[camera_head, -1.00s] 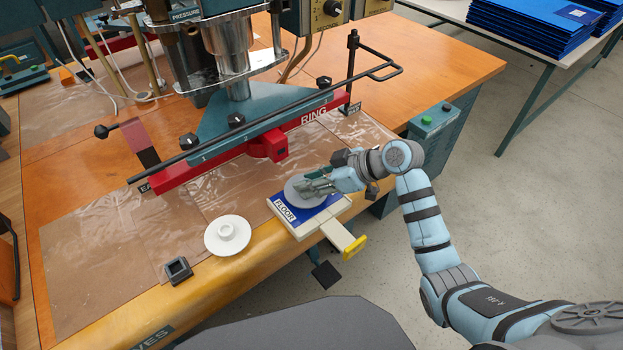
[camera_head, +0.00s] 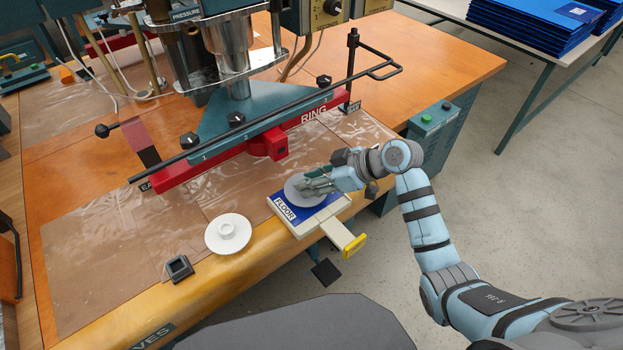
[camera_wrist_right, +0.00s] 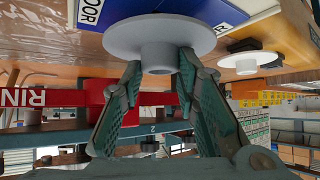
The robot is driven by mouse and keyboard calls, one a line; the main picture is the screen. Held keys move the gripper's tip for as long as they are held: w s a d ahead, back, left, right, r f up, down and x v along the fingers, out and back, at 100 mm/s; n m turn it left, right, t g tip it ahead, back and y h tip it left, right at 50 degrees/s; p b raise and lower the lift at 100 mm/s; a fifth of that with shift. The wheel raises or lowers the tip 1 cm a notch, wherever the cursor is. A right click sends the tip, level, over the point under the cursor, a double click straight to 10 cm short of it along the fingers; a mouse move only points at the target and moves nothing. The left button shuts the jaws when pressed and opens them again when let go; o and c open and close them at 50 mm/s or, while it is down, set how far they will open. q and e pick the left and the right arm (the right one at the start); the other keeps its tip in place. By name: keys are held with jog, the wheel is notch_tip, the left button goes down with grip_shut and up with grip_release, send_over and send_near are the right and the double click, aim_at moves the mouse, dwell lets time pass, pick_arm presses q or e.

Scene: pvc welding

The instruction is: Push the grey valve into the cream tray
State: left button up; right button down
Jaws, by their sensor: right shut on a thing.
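The grey valve (camera_head: 293,190), a flat disc with a short stub, is at the blue pad marked FLOOR on the cream tray (camera_head: 325,221). The tray sits at the table's front edge. My right gripper (camera_head: 318,186) is at the valve's right side, shut on it. In the right wrist view my right gripper's fingers (camera_wrist_right: 159,72) are on both sides of the stub of the grey valve (camera_wrist_right: 155,37). I cannot tell whether the disc rests on the pad or just above it. My left gripper is not in view.
A white valve (camera_head: 223,238) lies left of the tray, with a small dark square block (camera_head: 179,268) beyond it. The red bar (camera_head: 250,145) of the machine stands behind the tray. A yellow handle (camera_head: 354,246) sticks out past the table's edge.

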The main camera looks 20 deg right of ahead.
jog(key=shift+p, duration=0.3)
jog(key=shift+f+b, duration=0.85)
jog(key=shift+f, duration=0.35)
jog(key=c, duration=1.2)
grip_release()
jog(key=shift+o, duration=0.2)
jog(key=shift+r, duration=0.1)
jog(key=v, duration=1.2)
